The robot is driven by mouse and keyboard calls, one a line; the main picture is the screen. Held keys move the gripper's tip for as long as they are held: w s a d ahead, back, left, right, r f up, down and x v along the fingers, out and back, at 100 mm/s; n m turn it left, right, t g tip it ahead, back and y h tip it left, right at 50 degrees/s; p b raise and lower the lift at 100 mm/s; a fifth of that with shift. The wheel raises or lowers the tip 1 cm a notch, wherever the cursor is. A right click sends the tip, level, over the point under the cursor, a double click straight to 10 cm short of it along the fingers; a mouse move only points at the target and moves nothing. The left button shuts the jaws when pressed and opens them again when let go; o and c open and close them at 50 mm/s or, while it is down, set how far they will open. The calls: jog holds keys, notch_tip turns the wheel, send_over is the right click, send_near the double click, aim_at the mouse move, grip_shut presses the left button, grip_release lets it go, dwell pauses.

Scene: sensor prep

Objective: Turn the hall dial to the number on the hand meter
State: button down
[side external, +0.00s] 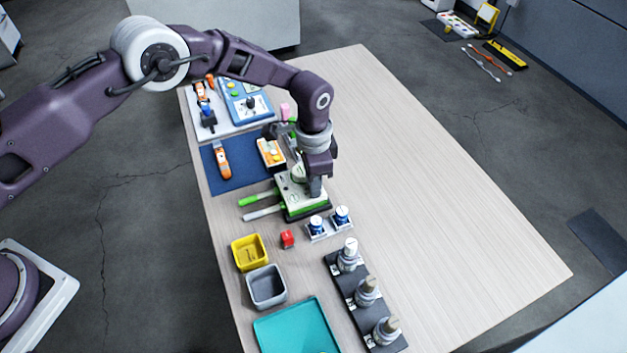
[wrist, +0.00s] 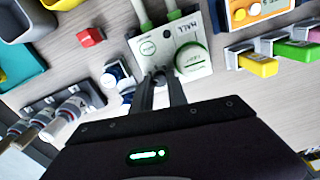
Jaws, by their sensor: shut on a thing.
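The hall unit (side external: 294,205), a white-topped box with green sides, stands mid-table; its face, marked HALL, shows in the wrist view (wrist: 200,73). It carries a green-rimmed round part (wrist: 190,58) and a smaller white disc (wrist: 147,48). My gripper (side external: 315,190) points down at its right side. In the wrist view the fingers (wrist: 161,80) are shut on a small part at the unit's near edge, seemingly the hall dial, mostly hidden. An orange device (side external: 221,160) lies on the blue mat, beside an orange-and-white box (side external: 270,153). I cannot tell which is the hand meter; no number is readable.
Two blue-and-white knobbed parts (side external: 328,226) stand close by the unit. A red block (side external: 287,239), yellow bin (side external: 249,252), grey bin (side external: 266,287), teal tray (side external: 296,332) and black rack (side external: 363,301) are nearer. The table's right side (side external: 450,220) is clear.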

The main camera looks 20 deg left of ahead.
jog(key=m, duration=0.5)
jog(key=shift+m, duration=0.3)
jog(key=m, duration=0.5)
jog(key=shift+m, duration=0.3)
jog(key=c, duration=1.3)
grip_release()
notch_tip(320, 180, up, 7)
jog(key=shift+r, duration=0.1)
